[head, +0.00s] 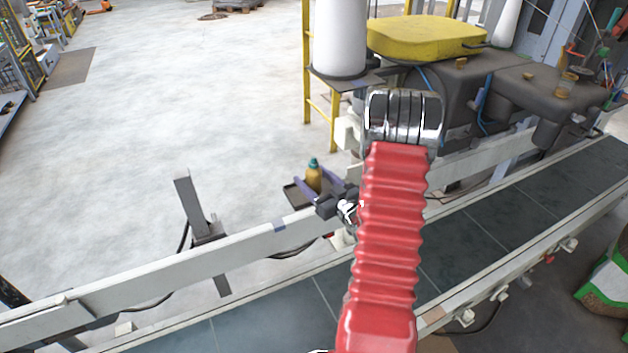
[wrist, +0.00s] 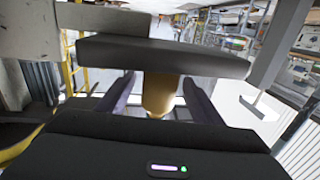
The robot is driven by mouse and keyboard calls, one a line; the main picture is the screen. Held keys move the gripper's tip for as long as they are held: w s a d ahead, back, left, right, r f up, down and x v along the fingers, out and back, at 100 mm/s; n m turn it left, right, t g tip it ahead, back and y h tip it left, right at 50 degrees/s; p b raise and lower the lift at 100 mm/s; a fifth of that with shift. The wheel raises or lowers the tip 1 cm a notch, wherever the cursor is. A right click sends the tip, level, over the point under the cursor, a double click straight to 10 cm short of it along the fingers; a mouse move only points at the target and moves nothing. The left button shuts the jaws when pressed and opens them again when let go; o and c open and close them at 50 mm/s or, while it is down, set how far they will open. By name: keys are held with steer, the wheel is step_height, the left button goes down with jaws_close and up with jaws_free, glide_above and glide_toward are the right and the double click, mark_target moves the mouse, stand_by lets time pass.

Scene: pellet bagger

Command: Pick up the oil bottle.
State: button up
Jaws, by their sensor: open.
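The oil bottle (head: 313,176) is a small amber bottle with a teal cap. It stands upright on a small dark shelf (head: 291,196) beyond the conveyor's far rail. My gripper (head: 310,177) is open, with its bluish-purple fingers on either side of the bottle. In the wrist view the bottle's yellow-brown body (wrist: 160,96) shows between the two fingers of my gripper (wrist: 159,82), with a gap on each side.
The conveyor (head: 270,320) with its pale side rail (head: 170,272) crosses the front. A grey upright bracket (head: 190,205) stands left of the shelf. Dark machinery with a yellow cover (head: 425,36) is at the right. The floor behind the shelf is clear.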

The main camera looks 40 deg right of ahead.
steer(key=shift+c, duration=0.3)
steer(key=c, duration=1.1)
steer(key=shift+c, duration=0.2)
steer(key=shift+r, duration=0.15)
steer(key=shift+r, duration=4.85)
